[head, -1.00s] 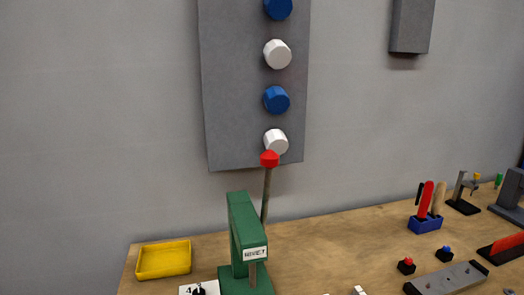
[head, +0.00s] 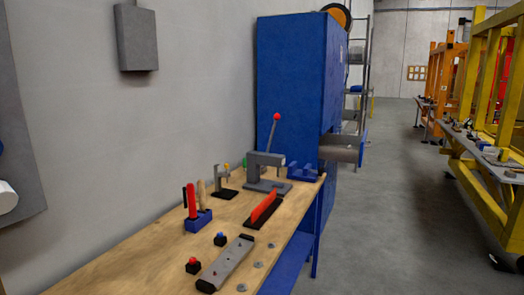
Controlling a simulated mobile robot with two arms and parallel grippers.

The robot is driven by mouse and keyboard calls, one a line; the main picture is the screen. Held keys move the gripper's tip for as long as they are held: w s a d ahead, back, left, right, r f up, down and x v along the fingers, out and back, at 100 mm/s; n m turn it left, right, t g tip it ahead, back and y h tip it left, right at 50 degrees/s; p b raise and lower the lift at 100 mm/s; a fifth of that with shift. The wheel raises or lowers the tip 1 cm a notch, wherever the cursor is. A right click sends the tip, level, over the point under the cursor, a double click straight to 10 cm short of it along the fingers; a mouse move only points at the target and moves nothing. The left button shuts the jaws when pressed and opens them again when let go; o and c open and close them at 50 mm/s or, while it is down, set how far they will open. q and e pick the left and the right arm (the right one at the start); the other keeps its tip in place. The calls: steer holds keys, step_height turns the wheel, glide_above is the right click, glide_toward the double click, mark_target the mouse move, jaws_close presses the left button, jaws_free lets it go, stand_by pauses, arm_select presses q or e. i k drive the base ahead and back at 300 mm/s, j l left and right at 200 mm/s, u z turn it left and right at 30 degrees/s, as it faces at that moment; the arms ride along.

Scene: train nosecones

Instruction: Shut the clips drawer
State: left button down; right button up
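A grey drawer (head: 343,150) sticks out from the right side of a tall blue cabinet (head: 292,85) beyond the far end of the bench. It stands open. No label can be read on it from here, so I cannot tell whether it is the clips drawer. Its inside is mostly hidden at this angle. Neither of my grippers is in view.
A wooden bench (head: 150,256) runs along the wall, with a red-knobbed lever press (head: 268,172), a blue tool holder (head: 198,221) and a grey bar (head: 228,262) on it. Grey floor (head: 395,220) lies open between bench and yellow frames (head: 490,205).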

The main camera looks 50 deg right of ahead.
mark_target(340, 143)
steer(key=l+z, duration=0.1)
steer(key=z, duration=0.25)
steer(key=l+z, duration=0.1)
steer(key=z, duration=0.2)
steer(key=l+z, duration=0.1)
steer(key=z, duration=0.25)
steer(key=i+l+z, duration=0.5)
steer(key=l, duration=0.3)
steer(key=i+l+z, duration=0.5)
steer(key=i+l, duration=0.45)
steer(key=i, duration=0.15)
steer(key=i+l, duration=0.4)
steer(key=i, duration=0.25)
